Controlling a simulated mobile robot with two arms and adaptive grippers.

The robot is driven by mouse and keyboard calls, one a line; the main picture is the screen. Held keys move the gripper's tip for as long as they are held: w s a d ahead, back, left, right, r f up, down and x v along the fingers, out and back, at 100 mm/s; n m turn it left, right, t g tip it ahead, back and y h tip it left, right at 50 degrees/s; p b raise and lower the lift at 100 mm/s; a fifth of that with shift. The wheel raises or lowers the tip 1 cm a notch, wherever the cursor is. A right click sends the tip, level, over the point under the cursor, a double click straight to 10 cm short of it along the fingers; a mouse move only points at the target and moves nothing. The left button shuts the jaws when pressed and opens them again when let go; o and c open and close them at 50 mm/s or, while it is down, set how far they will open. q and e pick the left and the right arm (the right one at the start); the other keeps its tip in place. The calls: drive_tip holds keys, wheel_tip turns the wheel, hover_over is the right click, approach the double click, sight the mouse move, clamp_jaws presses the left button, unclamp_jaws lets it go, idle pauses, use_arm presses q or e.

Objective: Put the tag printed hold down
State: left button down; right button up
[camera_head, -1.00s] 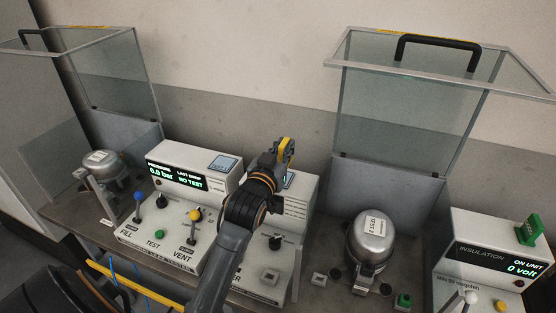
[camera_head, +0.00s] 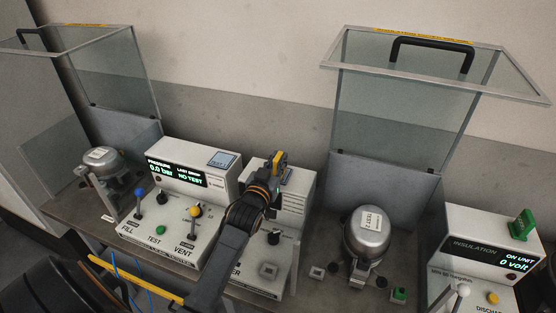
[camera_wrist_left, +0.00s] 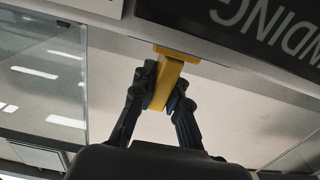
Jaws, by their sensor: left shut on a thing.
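My left gripper (camera_head: 277,163) is shut on a yellow piece (camera_wrist_left: 165,85) and holds it above the middle white tester box (camera_head: 297,190). In the left wrist view, the yellow piece is narrow with a wider bar at its far end, gripped between the two dark fingertips (camera_wrist_left: 167,92). I cannot read any print on it, so I cannot confirm that it is the tag printed hold. The gripper and arm hide part of the middle box. My right gripper is not in view.
A leak tester box (camera_head: 190,190) with levers stands to the left, a compressor (camera_head: 367,238) marked TEST 2 to the right. The insulation tester (camera_head: 490,252), with a green piece (camera_head: 522,225) on top, is far right. Another compressor (camera_head: 103,167) is far left. Both clear hoods are raised.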

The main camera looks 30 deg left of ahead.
use_arm(q)
drive_tip(key=c, duration=1.3)
unclamp_jaws()
drive_tip(key=shift+c, duration=0.2)
drive_tip(key=shift+r, duration=0.2)
drive_tip(key=b+v, duration=0.2)
drive_tip(key=v, duration=1)
drive_tip(key=shift+f, duration=0.15)
